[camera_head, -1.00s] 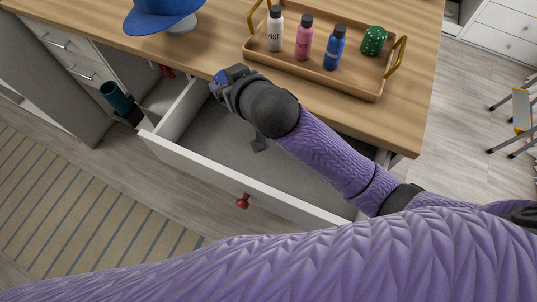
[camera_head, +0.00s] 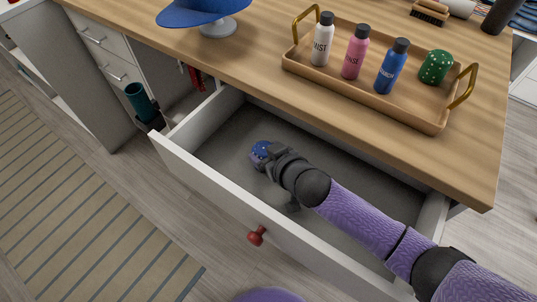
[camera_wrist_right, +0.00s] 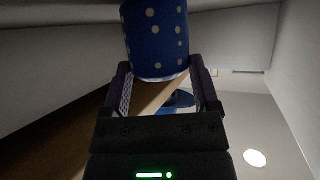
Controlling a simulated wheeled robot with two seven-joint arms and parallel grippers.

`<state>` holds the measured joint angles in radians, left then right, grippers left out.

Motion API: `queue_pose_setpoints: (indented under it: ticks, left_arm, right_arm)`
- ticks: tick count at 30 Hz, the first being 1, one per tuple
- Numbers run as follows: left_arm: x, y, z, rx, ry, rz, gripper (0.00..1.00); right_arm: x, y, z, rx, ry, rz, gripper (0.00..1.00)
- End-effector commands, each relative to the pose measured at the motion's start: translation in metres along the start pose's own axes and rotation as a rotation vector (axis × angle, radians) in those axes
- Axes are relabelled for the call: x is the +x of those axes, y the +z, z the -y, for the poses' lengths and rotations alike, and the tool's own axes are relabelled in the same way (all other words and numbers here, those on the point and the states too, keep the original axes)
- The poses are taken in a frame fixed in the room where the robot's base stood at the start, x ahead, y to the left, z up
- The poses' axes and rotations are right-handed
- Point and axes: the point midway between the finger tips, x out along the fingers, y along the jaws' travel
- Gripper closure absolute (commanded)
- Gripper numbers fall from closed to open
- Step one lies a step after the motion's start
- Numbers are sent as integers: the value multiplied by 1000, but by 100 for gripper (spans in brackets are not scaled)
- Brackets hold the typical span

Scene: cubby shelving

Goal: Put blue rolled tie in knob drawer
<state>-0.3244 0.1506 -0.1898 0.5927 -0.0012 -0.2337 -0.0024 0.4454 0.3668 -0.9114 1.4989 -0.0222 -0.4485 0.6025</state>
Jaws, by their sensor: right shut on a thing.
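The blue rolled tie (camera_head: 260,152), blue with pale dots, is held at the tip of my right gripper (camera_head: 268,158). It also shows large in the right wrist view (camera_wrist_right: 156,38), between the two fingers (camera_wrist_right: 160,88). The gripper is shut on it. In the head view the tie and gripper are inside the outline of the open knob drawer (camera_head: 205,180), toward its left part. I cannot tell if the tie touches the drawer floor. The drawer has a white front with a red knob (camera_head: 257,236). My left gripper is not in view.
The wooden counter (camera_head: 270,75) overhangs the drawer's back. On it stand a tray (camera_head: 365,95) with bottles and a green dotted roll (camera_head: 436,67), and a blue hat (camera_head: 190,14) on a stand. A teal cup-like thing (camera_head: 140,98) is left of the drawer. The rest of the drawer looks empty.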

Motion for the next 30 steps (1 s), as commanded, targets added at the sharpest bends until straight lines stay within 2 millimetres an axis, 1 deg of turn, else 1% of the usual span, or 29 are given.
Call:
queue_pose_setpoints:
  ticks: [3,6,7,8,9,10,17,18,20,23,27,30]
  left_arm:
    - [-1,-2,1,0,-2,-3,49]
    - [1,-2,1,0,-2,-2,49]
    - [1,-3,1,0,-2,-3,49]
    - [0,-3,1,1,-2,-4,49]
    - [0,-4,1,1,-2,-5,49]
    - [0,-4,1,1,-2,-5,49]
    - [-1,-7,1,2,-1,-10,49]
    - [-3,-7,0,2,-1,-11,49]
    - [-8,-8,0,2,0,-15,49]
    - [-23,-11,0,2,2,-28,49]
    - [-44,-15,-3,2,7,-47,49]
    - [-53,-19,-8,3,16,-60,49]
  right_arm:
    - [-1,-2,0,-1,0,-1,81]
    - [1,2,0,0,0,0,81]
    - [1,1,0,-1,0,0,18]
    - [0,1,0,-1,0,0,12]
    - [0,1,0,-1,0,0,4]
    - [0,1,0,-1,0,0,0]
    - [0,-1,0,-1,0,-1,0]
    - [-2,-4,0,-2,1,-2,0]
    - [-10,-4,0,-1,1,1,0]
    - [-34,-7,0,-1,1,0,0]
    - [-75,-8,0,-2,1,0,0]
    - [-99,-6,0,-1,1,1,0]
